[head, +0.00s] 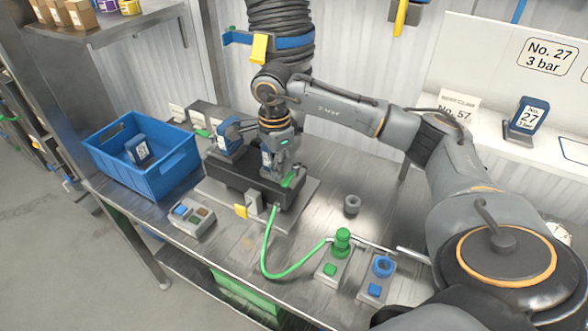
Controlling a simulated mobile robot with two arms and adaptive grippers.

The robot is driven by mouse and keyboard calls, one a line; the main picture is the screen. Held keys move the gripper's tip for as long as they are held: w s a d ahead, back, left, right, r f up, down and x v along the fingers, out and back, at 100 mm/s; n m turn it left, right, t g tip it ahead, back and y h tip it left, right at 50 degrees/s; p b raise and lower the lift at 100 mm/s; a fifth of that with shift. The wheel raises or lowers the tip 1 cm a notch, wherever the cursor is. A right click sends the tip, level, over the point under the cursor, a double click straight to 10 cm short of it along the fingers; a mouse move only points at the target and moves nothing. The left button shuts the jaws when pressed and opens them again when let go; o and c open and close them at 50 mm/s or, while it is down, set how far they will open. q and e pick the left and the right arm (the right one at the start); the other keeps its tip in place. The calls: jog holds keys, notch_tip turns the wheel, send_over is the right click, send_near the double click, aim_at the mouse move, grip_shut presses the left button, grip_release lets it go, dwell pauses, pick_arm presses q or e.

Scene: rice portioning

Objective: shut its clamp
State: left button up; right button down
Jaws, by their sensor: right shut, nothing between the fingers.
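A black fixture block (235,172) sits on a grey base plate (309,189) on the metal bench. A blue part (225,138) with a white label stands at the block's far left end, and another blue piece shows partly behind my gripper. My right gripper (280,177) points down over the block's right end, shut and empty. I cannot tell whether it touches the lever. Which part is the clamp, and its state, is unclear. My left gripper is out of view.
A blue crate (177,181) holding a labelled part (138,150) stands on the left. A button box (192,219) is at the front edge. A green hose (272,272) loops towards a green fitting (342,238); a blue ring (382,265) and a grey cup (351,205) stand nearby.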

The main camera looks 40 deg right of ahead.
jog(key=shift+s+d, duration=0.2)
jog(key=shift+s, duration=0.25)
jog(key=shift+s+d+f, duration=0.1)
jog(key=shift+s+d, duration=0.15)
jog(key=shift+s, duration=0.3)
jog(key=shift+s+d, duration=0.2)
jog(key=shift+s, duration=0.35)
jog(key=shift+f+b, duration=0.1)
jog(key=shift+b, duration=0.2)
